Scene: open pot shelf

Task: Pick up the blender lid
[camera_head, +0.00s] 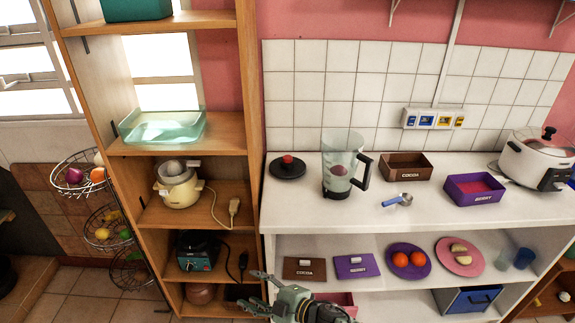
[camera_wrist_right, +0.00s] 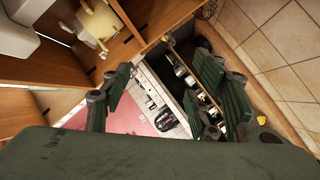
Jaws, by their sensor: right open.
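The blender lid, a black disc with a red knob (camera_head: 287,167), lies on the white counter left of the clear blender jar (camera_head: 340,172). The jar stands upright with a black handle and something reddish inside. My right gripper (camera_head: 259,292) is at the bottom of the head view, in front of the lower shelf, well below and apart from the lid. It is open and empty; its spread green-padded fingers also show in the right wrist view (camera_wrist_right: 160,95). The lid cannot be made out in the wrist view. My left gripper is not in view.
A wooden shelf unit (camera_head: 250,100) stands close left of the counter (camera_head: 440,213). A measuring spoon (camera_head: 398,200), a brown cocoa box (camera_head: 407,166), a purple berry box (camera_head: 475,188) and a white cooker (camera_head: 533,160) are on the counter. Its front left area is clear.

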